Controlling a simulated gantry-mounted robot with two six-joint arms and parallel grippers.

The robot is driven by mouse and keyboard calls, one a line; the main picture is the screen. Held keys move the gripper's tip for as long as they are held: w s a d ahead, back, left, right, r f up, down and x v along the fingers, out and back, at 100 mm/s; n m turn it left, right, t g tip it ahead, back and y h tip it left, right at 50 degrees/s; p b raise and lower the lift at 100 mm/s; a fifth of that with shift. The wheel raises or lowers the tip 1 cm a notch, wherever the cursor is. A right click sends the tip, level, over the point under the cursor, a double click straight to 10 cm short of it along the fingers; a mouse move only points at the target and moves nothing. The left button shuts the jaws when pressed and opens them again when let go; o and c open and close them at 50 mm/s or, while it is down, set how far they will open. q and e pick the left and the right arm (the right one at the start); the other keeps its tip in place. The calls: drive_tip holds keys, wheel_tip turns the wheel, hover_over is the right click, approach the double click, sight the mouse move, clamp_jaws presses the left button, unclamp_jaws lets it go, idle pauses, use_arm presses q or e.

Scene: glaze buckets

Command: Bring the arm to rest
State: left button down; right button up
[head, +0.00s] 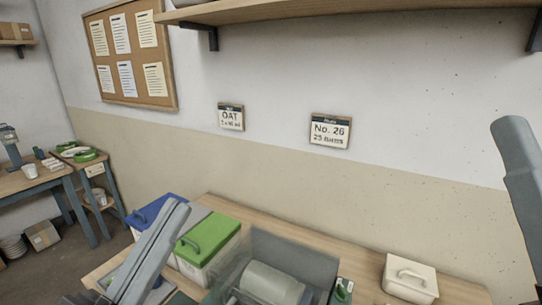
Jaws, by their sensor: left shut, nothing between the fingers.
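My left arm (150,255) rises from the lower left, a grey link slanting up in front of the lidded buckets. My left gripper is low at the bottom of the head view, shut and empty; its fingertips cannot be made out clearly. My right arm (518,170) shows as a grey link at the right edge. My right gripper is out of view.
The wooden bench (366,270) holds a green-lidded bucket (208,240), a blue-lidded bucket (150,214), a grey see-through bin (318,266) and a cream lidded box (409,278). A shelf (340,10) overhangs above. Open space lies above the bench.

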use_arm(q)
drive_tip(key=s+a+r+n+t+y+p, duration=0.1)
drive_tip(key=s+a+r+n+t+y, duration=0.1)
drive_tip(key=a+r+n+t+y, duration=0.25)
drive_tip(key=s+a+r+n+t+y+p, duration=0.1)
drive_tip(key=s+a+r+n+y, duration=0.2)
drive_tip(key=r+n+y, duration=0.4)
wheel_tip(320, 180, up, 39)
drive_tip(key=m+p, duration=0.1)
drive_tip(key=p, duration=3.7)
use_arm(e)
wheel_tip(320, 180, up, 41)
use_arm(q)
wheel_tip(320, 180, down, 42)
drive_tip(key=b, duration=4.2)
drive_tip(key=shift+h+b, duration=0.35)
drive_tip(key=shift+h, duration=0.1)
use_arm(e)
wheel_tip(320, 180, down, 42)
drive_tip(key=shift+f, duration=0.2)
use_arm(q)
drive_tip(key=shift+f, duration=0.15)
